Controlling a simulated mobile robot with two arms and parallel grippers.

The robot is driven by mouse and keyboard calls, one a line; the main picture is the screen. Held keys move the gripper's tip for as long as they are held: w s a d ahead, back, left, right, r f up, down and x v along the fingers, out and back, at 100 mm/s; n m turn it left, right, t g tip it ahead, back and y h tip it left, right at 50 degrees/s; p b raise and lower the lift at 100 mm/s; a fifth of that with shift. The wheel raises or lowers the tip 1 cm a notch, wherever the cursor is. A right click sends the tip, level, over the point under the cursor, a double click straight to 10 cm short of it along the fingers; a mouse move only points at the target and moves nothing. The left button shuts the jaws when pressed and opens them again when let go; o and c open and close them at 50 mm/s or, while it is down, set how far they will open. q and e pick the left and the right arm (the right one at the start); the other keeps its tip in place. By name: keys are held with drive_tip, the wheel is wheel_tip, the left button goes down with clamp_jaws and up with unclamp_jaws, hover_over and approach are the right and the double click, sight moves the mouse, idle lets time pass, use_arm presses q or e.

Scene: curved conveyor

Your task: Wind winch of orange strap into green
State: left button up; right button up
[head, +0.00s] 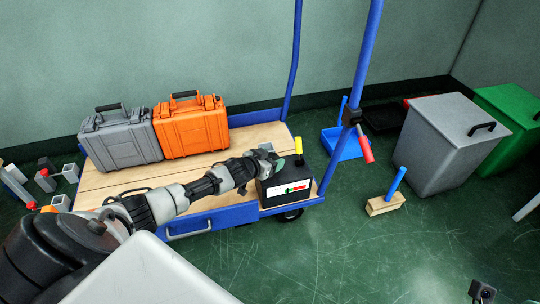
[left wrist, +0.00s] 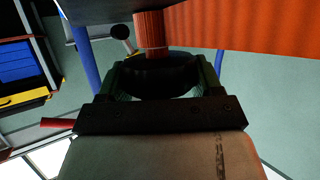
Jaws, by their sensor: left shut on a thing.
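My left gripper (head: 278,163) is beside the top of a black box (head: 286,191) at the front right corner of the trolley. The box's front has a white scale with a green part and a red part; the pointer's place is too small to tell. A yellow handle (head: 298,145) stands up on the box. In the left wrist view my left gripper (left wrist: 157,88) is shut on a dark round part (left wrist: 155,72). An orange-red roll (left wrist: 150,28) sits behind it, with the orange strap (left wrist: 245,30) running right. My right gripper is not in view.
A grey case (head: 122,138) and an orange case (head: 190,128) stand on the wooden trolley deck (head: 115,180). A blue pole (head: 367,50) rises right of the box. A brush (head: 385,203) and a grey bin (head: 448,145) stand to the right. Loose blocks lie left.

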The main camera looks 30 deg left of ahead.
use_arm(q)
drive_tip(key=shift+w+d+r+m+h, duration=0.1)
drive_tip(key=shift+m+h, duration=0.6)
drive_tip(key=shift+h, duration=0.4)
drive_tip(key=o, duration=0.9)
drive_tip(key=shift+o, duration=0.2)
drive_tip(key=shift+s, duration=0.2)
